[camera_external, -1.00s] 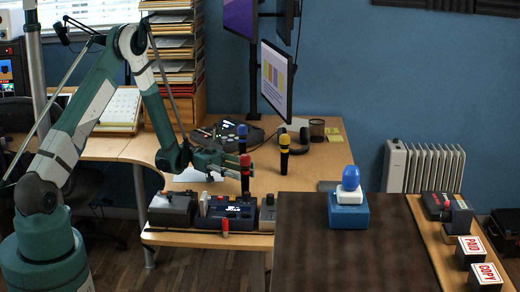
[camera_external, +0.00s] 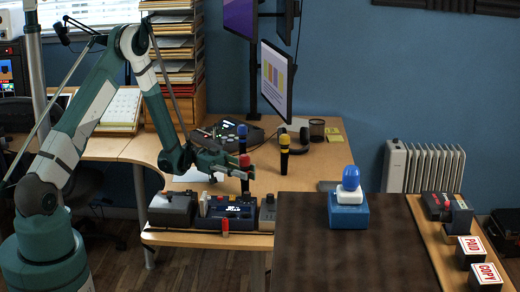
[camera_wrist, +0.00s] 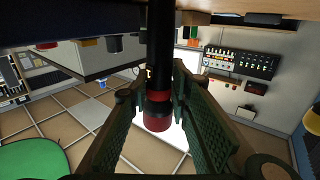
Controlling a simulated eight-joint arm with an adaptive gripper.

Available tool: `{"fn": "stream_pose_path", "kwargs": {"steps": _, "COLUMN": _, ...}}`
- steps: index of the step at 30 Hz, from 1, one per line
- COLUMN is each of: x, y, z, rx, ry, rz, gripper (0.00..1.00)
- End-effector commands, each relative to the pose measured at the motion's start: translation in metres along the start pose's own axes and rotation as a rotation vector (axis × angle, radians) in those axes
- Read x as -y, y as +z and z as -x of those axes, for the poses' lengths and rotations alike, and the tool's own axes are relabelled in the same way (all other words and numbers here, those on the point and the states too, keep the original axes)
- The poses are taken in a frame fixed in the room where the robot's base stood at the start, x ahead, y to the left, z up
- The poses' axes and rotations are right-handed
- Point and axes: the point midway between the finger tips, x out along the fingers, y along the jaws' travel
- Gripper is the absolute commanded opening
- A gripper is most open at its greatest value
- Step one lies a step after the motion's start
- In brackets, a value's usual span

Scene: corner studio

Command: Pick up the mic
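The mic with a red head (camera_external: 245,160) and black body stands upright at the near desk edge, behind the dark console. My gripper (camera_external: 238,165) is at its upper part. In the wrist view the mic's black body (camera_wrist: 160,60) and red head lie between my two fingers (camera_wrist: 158,85), with the head at the bottom of the picture. The fingers look open around it, with a small gap at the left; contact is hard to judge. A mic with a blue head (camera_external: 242,131) and a mic with a yellow head (camera_external: 284,141) stand farther back, apart from my gripper.
A joystick box (camera_external: 172,208), the dark console (camera_external: 228,208) and a small grey box (camera_external: 267,212) line the near desk edge. A brown table (camera_external: 330,255) with a blue-domed device (camera_external: 350,195) is to the right.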

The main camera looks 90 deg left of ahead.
Motion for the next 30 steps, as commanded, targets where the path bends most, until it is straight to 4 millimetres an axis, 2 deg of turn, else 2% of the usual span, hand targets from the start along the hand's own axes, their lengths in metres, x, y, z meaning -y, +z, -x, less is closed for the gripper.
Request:
{"fn": "stream_pose_path", "kwargs": {"steps": 3, "x": 0.000, "y": 0.000, "z": 0.000, "rx": 0.000, "ry": 0.000, "rz": 0.000, "gripper": 0.04}}
{"fn": "stream_pose_path", "kwargs": {"steps": 11, "x": 0.000, "y": -0.001, "z": 0.000, "rx": 0.000, "ry": 0.000, "rz": 0.000, "gripper": 0.04}}
{"fn": "stream_pose_path", "kwargs": {"steps": 17, "x": 0.000, "y": -0.010, "z": 0.000, "rx": 0.000, "ry": 0.000, "rz": 0.000, "gripper": 0.02}}
{"fn": "stream_pose_path", "kwargs": {"steps": 23, "x": 0.000, "y": -0.032, "z": 0.000, "rx": 0.000, "ry": 0.000, "rz": 0.000, "gripper": 0.01}}
{"fn": "stream_pose_path", "kwargs": {"steps": 30, "x": 0.000, "y": -0.067, "z": 0.000, "rx": 0.000, "ry": 0.000, "rz": 0.000, "gripper": 0.01}}
